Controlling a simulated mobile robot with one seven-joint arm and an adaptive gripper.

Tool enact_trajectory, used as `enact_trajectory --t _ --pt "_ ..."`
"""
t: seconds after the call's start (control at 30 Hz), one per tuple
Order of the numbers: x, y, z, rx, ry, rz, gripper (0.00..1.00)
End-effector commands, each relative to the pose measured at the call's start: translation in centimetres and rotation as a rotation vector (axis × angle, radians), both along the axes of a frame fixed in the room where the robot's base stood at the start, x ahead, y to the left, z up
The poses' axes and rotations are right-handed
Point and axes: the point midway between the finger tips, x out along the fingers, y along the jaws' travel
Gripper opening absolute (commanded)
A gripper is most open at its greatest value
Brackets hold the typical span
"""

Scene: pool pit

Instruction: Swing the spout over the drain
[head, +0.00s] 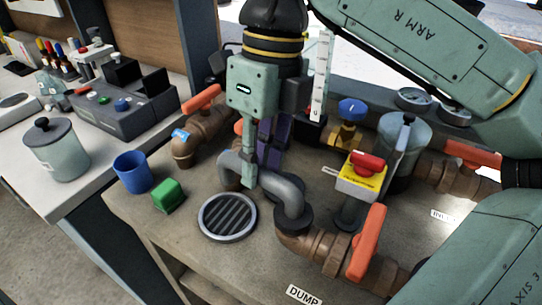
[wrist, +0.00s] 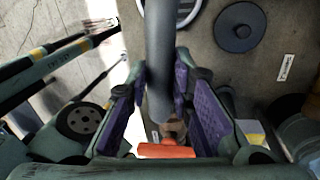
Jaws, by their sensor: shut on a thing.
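The spout (head: 285,190) is a grey bent pipe that rises from a brown elbow at the front. Its curved free end (head: 231,163) hangs just beyond the drain's far edge in the head view. The drain (head: 228,217) is a round slatted grate set in the bench top. My gripper (head: 264,160) points down with its purple-lined fingers around the spout's horizontal run. In the wrist view the spout (wrist: 160,55) passes between the purple pads, and a sliver of the drain (wrist: 186,10) shows beside it. The outlet's exact position over the bench is hidden.
An orange-handled valve (head: 368,243) is at the front right. A yellow box with a red knob (head: 362,175) stands right of the spout. A blue cup (head: 132,172) and green block (head: 168,195) sit left. A dark round disc (wrist: 237,30) lies near the drain.

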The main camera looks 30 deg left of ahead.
Motion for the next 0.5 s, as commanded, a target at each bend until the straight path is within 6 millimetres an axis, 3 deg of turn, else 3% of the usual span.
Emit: enact_trajectory --t 0.5 --pt "-0.71 0.21 0.14 0.002 -0.001 0.124 0.0"
